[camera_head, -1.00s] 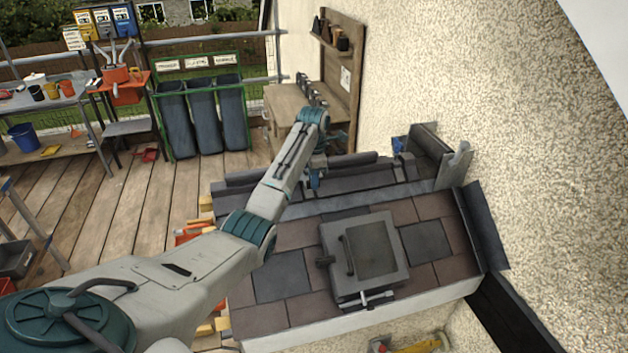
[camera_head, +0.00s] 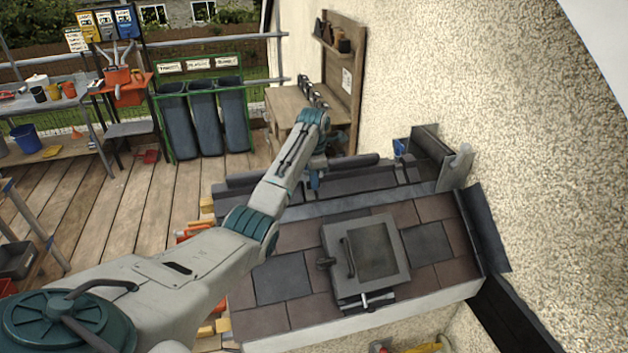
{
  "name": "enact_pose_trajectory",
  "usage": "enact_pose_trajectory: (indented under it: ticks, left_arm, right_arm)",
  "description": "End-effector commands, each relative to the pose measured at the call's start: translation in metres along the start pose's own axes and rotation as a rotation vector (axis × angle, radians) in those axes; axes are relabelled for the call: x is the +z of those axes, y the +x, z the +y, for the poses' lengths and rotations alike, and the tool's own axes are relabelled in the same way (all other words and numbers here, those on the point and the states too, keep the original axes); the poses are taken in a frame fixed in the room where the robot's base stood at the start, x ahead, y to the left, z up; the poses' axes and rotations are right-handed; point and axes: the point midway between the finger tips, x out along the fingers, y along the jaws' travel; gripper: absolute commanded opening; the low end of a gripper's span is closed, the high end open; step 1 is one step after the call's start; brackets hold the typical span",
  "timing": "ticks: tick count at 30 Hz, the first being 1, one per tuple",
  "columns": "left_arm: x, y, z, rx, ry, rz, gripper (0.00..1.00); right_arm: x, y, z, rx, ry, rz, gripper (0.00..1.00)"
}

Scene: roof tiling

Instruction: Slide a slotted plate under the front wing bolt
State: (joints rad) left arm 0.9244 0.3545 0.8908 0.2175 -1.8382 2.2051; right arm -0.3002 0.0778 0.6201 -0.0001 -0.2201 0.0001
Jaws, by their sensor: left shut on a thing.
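My left arm reaches from the lower left over the roof, and its gripper (camera_head: 315,180) points down near the ridge at the back of the tiles. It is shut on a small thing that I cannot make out. I cannot pick out a slotted plate. A grey square roof hatch (camera_head: 376,249) with a dark handle lies on the tiles, right of and nearer than the gripper. A small silver fitting (camera_head: 367,299) sits at the hatch's front edge; I cannot tell whether it is the front wing bolt. My right gripper is out of view.
Brown and grey tiles (camera_head: 283,277) cover the small roof. Dark ridge pieces (camera_head: 352,165) lie along its back, and a rough wall (camera_head: 470,75) rises at the right. A wooden bench (camera_head: 285,105) and several bins (camera_head: 207,118) stand behind; the plank floor (camera_head: 130,200) is mostly clear.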

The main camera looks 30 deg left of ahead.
Motion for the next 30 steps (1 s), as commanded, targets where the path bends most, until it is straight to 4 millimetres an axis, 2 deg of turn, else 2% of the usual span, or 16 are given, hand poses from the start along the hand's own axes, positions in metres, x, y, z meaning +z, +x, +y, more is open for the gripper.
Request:
enact_pose_trajectory:
  ticks: [30]
  left_arm:
    - [-0.0001,0.0022,0.0083,0.001,0.0,0.0,0.0]
  right_arm:
    - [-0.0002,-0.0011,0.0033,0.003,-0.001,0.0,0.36]
